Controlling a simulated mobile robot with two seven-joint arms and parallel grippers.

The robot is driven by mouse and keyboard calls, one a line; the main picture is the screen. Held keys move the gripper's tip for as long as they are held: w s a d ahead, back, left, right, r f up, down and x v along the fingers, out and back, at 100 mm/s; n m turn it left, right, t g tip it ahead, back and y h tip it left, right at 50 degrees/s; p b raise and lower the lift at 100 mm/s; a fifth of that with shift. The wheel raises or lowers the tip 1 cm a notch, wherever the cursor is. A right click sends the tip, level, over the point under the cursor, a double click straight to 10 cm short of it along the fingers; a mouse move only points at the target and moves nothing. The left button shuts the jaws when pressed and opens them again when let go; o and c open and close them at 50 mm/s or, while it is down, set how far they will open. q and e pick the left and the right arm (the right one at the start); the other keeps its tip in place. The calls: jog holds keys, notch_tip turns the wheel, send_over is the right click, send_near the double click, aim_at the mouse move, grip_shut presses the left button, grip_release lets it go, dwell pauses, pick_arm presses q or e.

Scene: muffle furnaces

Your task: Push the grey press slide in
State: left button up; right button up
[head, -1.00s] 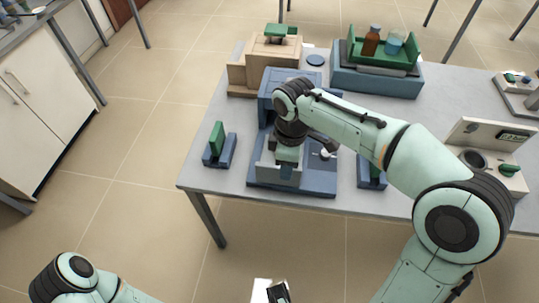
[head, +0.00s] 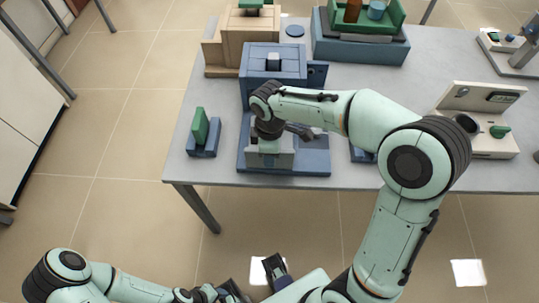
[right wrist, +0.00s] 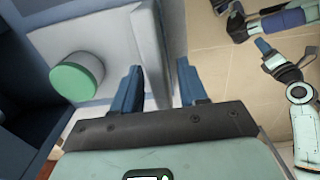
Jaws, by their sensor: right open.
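The grey press slide (head: 283,160) is a light grey block on the blue base of a blue press (head: 310,168) near the table's front edge. My right gripper (right wrist: 158,88) is open, with its blue fingers apart. In the right wrist view, an upright grey plate (right wrist: 150,35) reaches between the fingers; I cannot tell whether they touch it. A green-capped round knob (right wrist: 75,77) is left of the fingers. In the head view, my right wrist hides part of the slide. My left gripper (head: 262,277) is low in front of the table, its fingers unclear.
A small blue stand with a green plate (head: 200,130) is left of the press. A wooden box (head: 240,40) and a blue box with a green tray (head: 360,45) stand behind. A beige device (head: 480,120) is at right.

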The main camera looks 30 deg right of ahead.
jog(key=shift+f, duration=0.95)
pick_arm(q)
jog(key=shift+f, duration=0.15)
pick_arm(e)
jog(key=shift+c, duration=0.3)
grip_shut()
jog(key=w+d+p, duration=0.1)
jog(key=w, duration=0.1)
jog(key=w+d+p, duration=0.2)
jog(key=w, duration=0.1)
jog(key=w+d+p, duration=0.2)
jog(key=w, duration=0.1)
jog(key=shift+w+r, duration=0.1)
jog(key=shift+r, duration=0.25)
jog(key=w+d+p, duration=0.1)
jog(key=w+d, duration=0.1)
jog(key=w, duration=0.1)
jog(key=w+d+p, duration=0.1)
jog(key=w, duration=0.1)
jog(key=shift+f+p, duration=0.2)
jog(key=shift+p, duration=0.15)
pick_arm(q)
jog(key=w+d+r, duration=0.1)
jog(key=w+r, duration=0.5)
jog(key=r, duration=0.3)
jog(key=shift+t, duration=0.3)
pick_arm(e)
jog(key=shift+r, duration=0.1)
